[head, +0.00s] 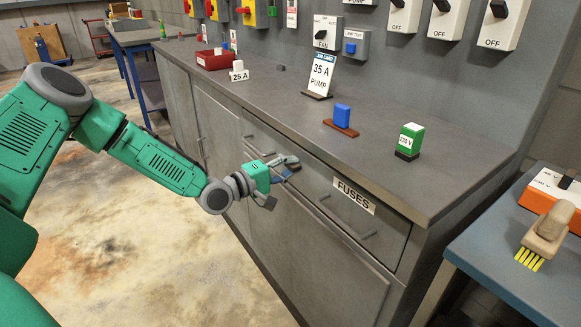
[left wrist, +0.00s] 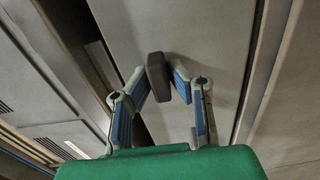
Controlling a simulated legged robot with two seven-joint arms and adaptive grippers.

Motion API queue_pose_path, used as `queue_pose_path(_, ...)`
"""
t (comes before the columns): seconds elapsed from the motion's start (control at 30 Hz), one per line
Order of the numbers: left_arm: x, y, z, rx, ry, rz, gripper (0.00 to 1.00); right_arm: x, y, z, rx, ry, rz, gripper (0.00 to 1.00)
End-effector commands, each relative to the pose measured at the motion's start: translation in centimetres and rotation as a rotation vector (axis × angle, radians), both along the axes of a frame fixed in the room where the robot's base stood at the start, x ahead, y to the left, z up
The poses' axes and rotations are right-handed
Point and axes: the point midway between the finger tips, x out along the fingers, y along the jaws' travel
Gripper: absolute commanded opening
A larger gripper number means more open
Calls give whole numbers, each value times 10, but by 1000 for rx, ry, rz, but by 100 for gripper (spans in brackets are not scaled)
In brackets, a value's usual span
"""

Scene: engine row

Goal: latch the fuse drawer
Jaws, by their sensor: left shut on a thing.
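The fuse drawer (head: 340,214) is in the grey counter's front, under a "FUSES" label (head: 354,195), and looks flush with the front. My left gripper (head: 286,169) is at the counter front, left of the label. In the left wrist view its two blue-padded fingers (left wrist: 163,88) are shut on a dark block-shaped piece (left wrist: 158,84), standing out from a grey panel (left wrist: 187,40). I cannot tell whether this piece is the drawer's handle or its latch. The gripper hides that part of the front in the head view. My right gripper is not in view.
On the counter top (head: 270,105) stand a job card (head: 320,76), a blue fuse on a brown base (head: 342,116), a green "235 V" block (head: 410,139) and a red tray (head: 215,60). A blue table (head: 500,255) stands at the right. The floor left of the counter is clear.

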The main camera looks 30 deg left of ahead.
Motion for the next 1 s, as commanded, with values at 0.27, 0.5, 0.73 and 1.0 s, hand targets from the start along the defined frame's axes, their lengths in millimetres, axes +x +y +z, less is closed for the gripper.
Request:
queue_pose_path(0.27,-1,0,-4,99,-30,-3,0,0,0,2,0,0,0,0)
queue_pose_path(0.5,-2,-1,-5,281,-103,-5,0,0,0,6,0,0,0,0)
queue_pose_path(0.73,-2,-1,-6,485,-184,-7,0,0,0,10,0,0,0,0)
queue_pose_path(1.0,-2,-1,-7,722,-280,-9,0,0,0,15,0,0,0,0)
